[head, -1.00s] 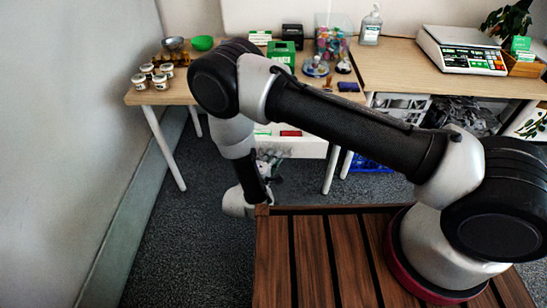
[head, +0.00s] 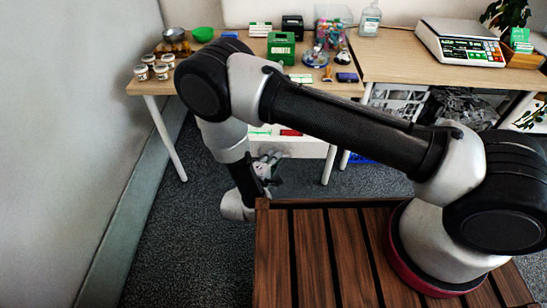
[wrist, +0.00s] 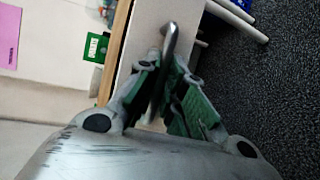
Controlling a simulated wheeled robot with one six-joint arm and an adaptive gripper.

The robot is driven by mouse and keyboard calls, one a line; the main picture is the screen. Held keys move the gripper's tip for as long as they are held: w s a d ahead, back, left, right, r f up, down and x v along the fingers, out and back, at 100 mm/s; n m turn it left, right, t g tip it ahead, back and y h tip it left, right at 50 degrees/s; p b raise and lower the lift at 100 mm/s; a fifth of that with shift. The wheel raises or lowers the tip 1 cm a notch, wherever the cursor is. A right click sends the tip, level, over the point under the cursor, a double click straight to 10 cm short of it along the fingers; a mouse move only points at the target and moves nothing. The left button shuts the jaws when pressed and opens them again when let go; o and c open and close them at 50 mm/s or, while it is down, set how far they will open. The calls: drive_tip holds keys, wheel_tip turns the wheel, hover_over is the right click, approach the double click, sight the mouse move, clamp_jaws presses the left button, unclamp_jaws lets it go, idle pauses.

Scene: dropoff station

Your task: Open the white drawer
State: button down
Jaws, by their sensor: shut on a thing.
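The white drawer (head: 305,148) is under the left part of the wooden desk, partly pulled out. Green and red items show just behind its front. In the wrist view its white front (wrist: 150,22) runs beside the wooden desk edge, and its grey bar handle (wrist: 171,38) stands out from it. My gripper (head: 270,163) is at the left part of the drawer front. In the wrist view its two fingers (wrist: 166,75) are closed around the handle. My arm hides part of the drawer and desk in the head view.
The desk (head: 390,62) carries jars (head: 150,62), a green bowl (head: 203,34), a green box (head: 281,46) and a scale (head: 460,43). A white wall (head: 70,120) is on the left. Dark carpet (head: 190,240) is clear between wall and my base.

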drive_tip(key=c, duration=1.5)
unclamp_jaws()
drive_tip(key=shift+r, duration=0.1)
drive_tip(key=shift+r, duration=0.3)
drive_tip(key=o, duration=1.1)
drive_tip(key=r, duration=0.6)
drive_tip(key=shift+w+a+r, duration=0.1)
drive_tip(key=shift+w, duration=0.2)
drive_tip(key=r, duration=0.2)
drive_tip(key=shift+s+r, duration=0.3)
drive_tip(key=shift+r, duration=0.1)
drive_tip(key=c, duration=0.5)
drive_tip(key=shift+r, duration=0.1)
drive_tip(key=c, duration=0.6)
drive_tip(key=shift+r, duration=0.15)
